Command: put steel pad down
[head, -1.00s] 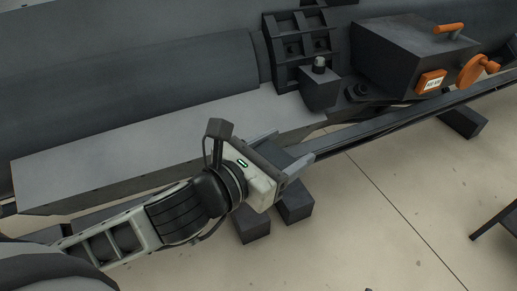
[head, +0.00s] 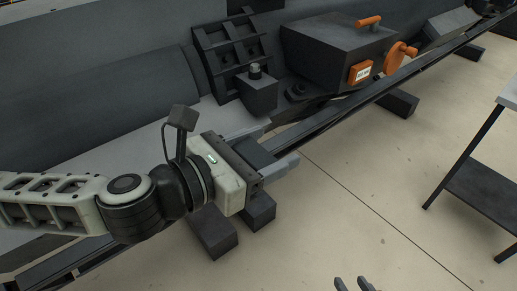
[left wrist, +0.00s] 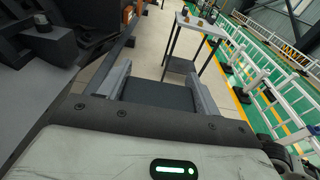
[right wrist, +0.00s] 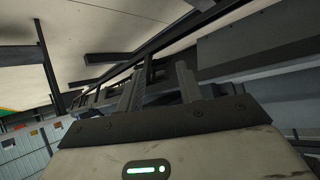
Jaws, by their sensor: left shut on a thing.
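The steel pad is a dark grey flat block (left wrist: 158,95) between the fingers of my left gripper in the left wrist view. My left gripper (head: 272,150) is shut on it and holds it in front of the grey machine, above the floor. In the head view the pad (head: 256,153) is partly hidden by the gripper body. My right gripper (head: 354,285) shows only its fingertips at the bottom edge of the head view. In the right wrist view its fingers (right wrist: 158,90) are apart with nothing seen between them.
A large grey machine (head: 110,95) with a dark box (head: 325,55) and an orange handwheel (head: 400,57) runs along the back. A long dark rail (head: 345,112) lies before it. A table (head: 508,92) with a lower shelf (head: 485,190) stands right. Open floor lies between.

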